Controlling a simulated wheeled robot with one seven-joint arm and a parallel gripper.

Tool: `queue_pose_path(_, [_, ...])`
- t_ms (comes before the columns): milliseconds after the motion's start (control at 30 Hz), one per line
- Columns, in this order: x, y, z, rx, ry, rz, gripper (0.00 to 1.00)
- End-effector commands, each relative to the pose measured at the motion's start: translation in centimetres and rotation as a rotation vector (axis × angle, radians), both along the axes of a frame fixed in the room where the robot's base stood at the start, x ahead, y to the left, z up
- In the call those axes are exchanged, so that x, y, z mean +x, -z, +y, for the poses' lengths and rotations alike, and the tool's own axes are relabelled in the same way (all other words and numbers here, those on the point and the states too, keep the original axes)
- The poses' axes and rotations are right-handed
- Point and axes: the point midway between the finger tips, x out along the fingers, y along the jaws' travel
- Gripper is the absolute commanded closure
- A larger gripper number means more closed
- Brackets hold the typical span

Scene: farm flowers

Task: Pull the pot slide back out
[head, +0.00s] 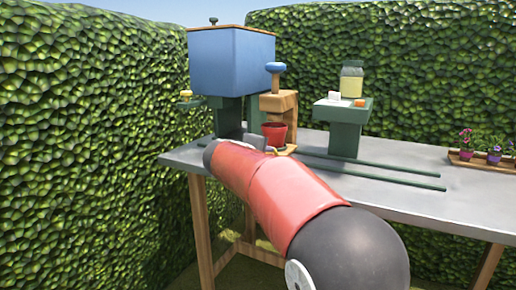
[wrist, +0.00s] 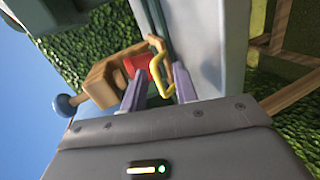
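The red pot (head: 275,133) stands upright under the wooden block with the blue knob (head: 276,67), beside the blue box. The pot shows partly in the wrist view (wrist: 134,65). A tan-yellow edge of the pot slide (head: 285,150) shows just below the pot, mostly hidden by my arm. In the wrist view the slide's yellow bent handle (wrist: 156,68) lies between my gripper's two fingers (wrist: 157,82), closer to the right finger. The fingers are apart, with a gap beside the handle. Whether the right finger touches it is unclear. In the head view my arm hides the fingers.
The blue box (head: 232,60) stands on a green stand at the back left. Green rails (head: 385,173) run right along the grey table (head: 460,195). A green pedestal (head: 345,130) holds a jar (head: 351,82). A flower tray (head: 480,160) sits far right. Hedges enclose the place.

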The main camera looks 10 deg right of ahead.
Motion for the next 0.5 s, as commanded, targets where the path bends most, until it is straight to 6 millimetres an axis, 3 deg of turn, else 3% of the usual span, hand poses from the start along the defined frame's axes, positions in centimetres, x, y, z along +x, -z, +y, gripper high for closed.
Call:
queue_pose_path(100, [2.3,-0.3,1.6,-0.071,-0.03,-0.023,0.7])
queue_pose_path(233, [3.6,-0.6,2.5,-0.116,-0.046,-0.04,0.7])
queue_pose_path(500, [6.6,0.0,0.4,-0.12,-0.046,-0.041,0.7])
